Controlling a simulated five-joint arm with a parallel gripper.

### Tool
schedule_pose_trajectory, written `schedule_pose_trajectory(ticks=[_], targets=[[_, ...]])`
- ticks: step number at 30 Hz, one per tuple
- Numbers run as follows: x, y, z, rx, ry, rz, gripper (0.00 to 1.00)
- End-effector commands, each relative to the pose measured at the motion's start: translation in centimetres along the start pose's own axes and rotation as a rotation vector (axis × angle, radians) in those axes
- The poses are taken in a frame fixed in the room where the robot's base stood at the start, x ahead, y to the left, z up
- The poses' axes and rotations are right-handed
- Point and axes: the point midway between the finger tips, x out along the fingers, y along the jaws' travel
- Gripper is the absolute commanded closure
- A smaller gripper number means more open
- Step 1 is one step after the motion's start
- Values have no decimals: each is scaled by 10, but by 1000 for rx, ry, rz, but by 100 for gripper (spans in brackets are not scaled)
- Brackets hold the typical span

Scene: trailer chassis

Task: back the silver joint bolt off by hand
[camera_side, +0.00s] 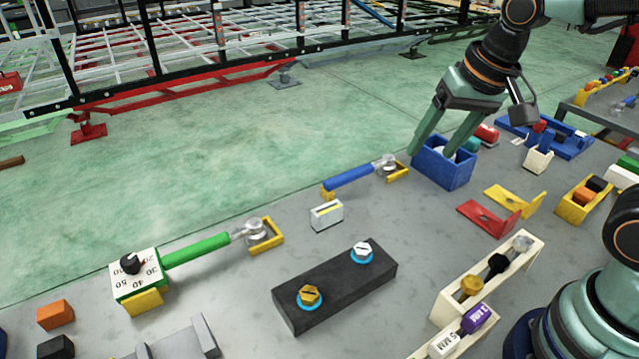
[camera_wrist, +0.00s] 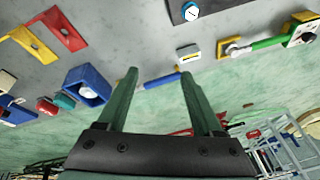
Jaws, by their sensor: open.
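The silver bolt (camera_side: 361,250) stands in the right end of a black block (camera_side: 335,285), with a blue ring around its base and a dark slot line across its head. It also shows in the wrist view (camera_wrist: 190,12), at the top edge. A gold bolt (camera_side: 310,295), also ringed in blue, stands in the block's left end. My gripper (camera_side: 432,152) is open and empty, with its fingers by the blue bin, well behind and right of the block. In the wrist view the open fingers (camera_wrist: 160,73) have nothing gripped between them.
A blue-handled wrench (camera_side: 349,177) and a green-handled wrench (camera_side: 197,250) lie behind the block. The blue bin (camera_side: 440,173) stands close to my fingertips. A cream rack (camera_side: 450,305) with several bolts is to the right. Grey table is bare around the block.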

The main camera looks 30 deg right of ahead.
Motion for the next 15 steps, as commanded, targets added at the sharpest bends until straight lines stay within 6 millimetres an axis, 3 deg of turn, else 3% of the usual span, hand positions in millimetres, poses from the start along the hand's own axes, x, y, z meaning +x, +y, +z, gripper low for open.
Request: schedule_pose_trajectory(ticks=[9, 15], targets=[[46, -58, 14, 552, -169, 144, 32], [71, -82, 27, 808, -197, 251, 32]])
